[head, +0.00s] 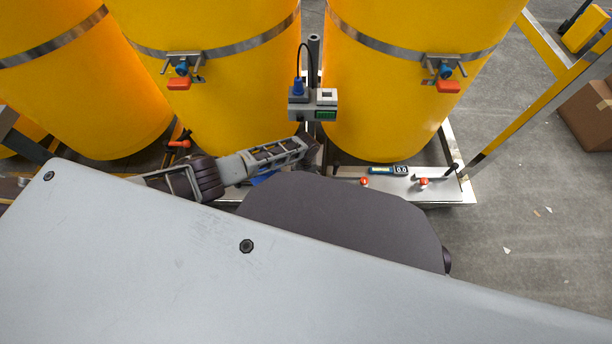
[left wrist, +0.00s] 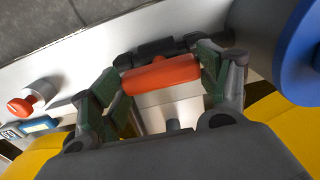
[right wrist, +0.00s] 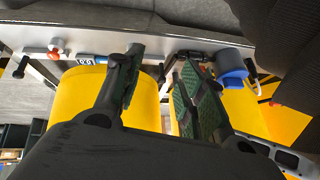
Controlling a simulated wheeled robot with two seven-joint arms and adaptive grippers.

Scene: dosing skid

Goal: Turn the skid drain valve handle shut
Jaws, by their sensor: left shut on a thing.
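The red drain valve handle (left wrist: 160,74) lies crosswise between the green-padded fingers of my left gripper in the left wrist view. The fingers are shut on it, and a dark fitting (left wrist: 152,48) is just behind it. In the head view my left gripper (head: 302,150) reaches in from the left to the front edge of the skid. The handle is hidden there. My right gripper (right wrist: 160,75) shows in the right wrist view with its fingers apart and nothing seen held between them. The right gripper cannot be made out in the head view.
A blue round part (left wrist: 302,50) is close to my left gripper. Red knobs (head: 364,182) and a small meter (head: 388,171) sit on the skid ledge. Yellow tanks (head: 400,110) stand behind. A grey box (head: 313,112) is on a post. The floor at right is mostly clear.

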